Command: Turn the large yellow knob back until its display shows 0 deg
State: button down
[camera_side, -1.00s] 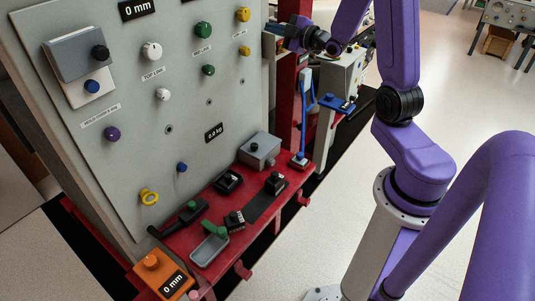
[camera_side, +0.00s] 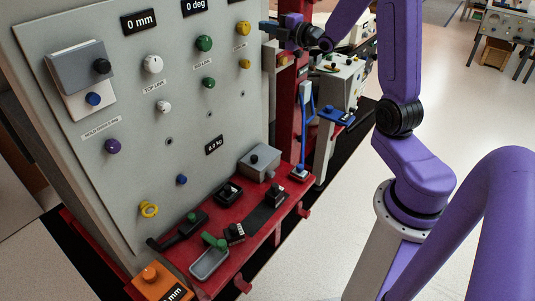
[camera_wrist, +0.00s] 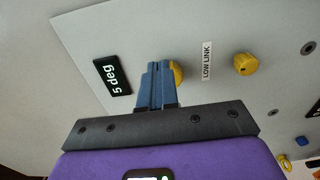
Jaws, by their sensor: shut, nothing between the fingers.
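The large yellow knob (camera_side: 243,28) is at the upper right of the grey panel in the side view. In the wrist view the yellow knob (camera_wrist: 179,73) is mostly hidden behind my fingers. Its black display (camera_wrist: 112,75) appears turned over in the wrist view and reads 5 deg. My gripper (camera_side: 265,27) is close in front of the knob; its blue fingers (camera_wrist: 157,66) are shut together with nothing between them. I cannot tell whether they touch the knob.
A smaller yellow knob (camera_wrist: 246,64) sits beyond the LOW LINK label (camera_wrist: 207,60). A green knob (camera_side: 204,43) is to the left, below another display (camera_side: 194,7) reading 0 deg. A red ledge (camera_side: 235,225) with several parts juts out below the panel.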

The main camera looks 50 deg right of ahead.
jog(key=shift+w, duration=1.55)
jog(key=shift+a+f, duration=0.1)
jog(key=shift+a, duration=0.15)
jog(key=shift+f, duration=0.2)
jog(key=shift+a+f, duration=0.1)
jog(key=shift+f, duration=0.35)
jog(key=shift+a+f, duration=0.1)
jog(key=shift+d, duration=0.2)
jog(key=s+d, duration=0.1)
jog(key=s, duration=0.5)
